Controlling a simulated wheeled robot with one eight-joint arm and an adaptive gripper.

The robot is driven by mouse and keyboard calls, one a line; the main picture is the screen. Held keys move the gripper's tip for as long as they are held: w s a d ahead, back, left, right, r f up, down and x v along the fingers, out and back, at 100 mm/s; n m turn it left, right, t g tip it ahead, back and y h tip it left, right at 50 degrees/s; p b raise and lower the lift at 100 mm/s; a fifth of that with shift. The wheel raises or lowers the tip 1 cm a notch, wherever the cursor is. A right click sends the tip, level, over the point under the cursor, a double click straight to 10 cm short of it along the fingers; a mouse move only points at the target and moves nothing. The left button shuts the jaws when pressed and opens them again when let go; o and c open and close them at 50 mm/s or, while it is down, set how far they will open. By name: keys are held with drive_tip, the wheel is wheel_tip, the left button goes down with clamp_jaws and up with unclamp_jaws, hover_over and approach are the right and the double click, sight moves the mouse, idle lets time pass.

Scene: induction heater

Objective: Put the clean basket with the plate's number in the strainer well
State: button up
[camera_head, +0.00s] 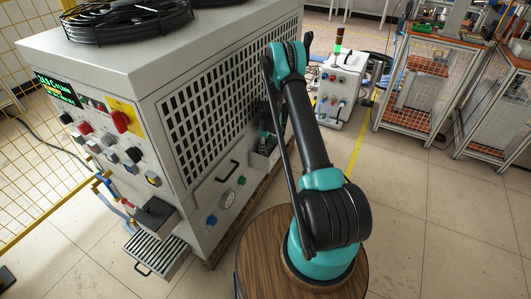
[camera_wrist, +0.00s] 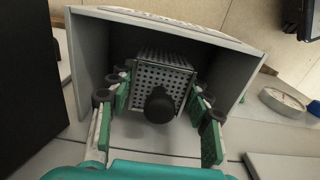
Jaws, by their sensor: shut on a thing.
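My gripper (camera_wrist: 160,96) is shut on a perforated metal basket (camera_wrist: 165,70) with a round black knob facing the wrist camera. Green-padded fingers flank the basket on both sides. The basket is at the mouth of an open grey box-shaped well (camera_wrist: 90,60), with dark space behind it; I cannot tell whether it rests on the floor. A pale plate (camera_wrist: 170,22) with lettering tops the well, but its number is unreadable. In the head view my gripper (camera_head: 264,138) is small, at the well (camera_head: 262,162) on the machine's side. The basket's cleanness cannot be told.
The big grey machine (camera_head: 215,110) has a grille, a handle (camera_head: 228,170) and a gauge (camera_head: 229,200). A slatted tray (camera_head: 155,255) sticks out low in front. A smaller cabinet (camera_head: 338,90) and wire-sided carts (camera_head: 430,85) stand behind. Floor on the right is clear.

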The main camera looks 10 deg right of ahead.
drive_tip(key=shift+w+a+f, duration=0.15)
drive_tip(key=shift+f, duration=1.8)
drive_tip(key=shift+f, duration=0.15)
drive_tip(key=o, duration=1.2)
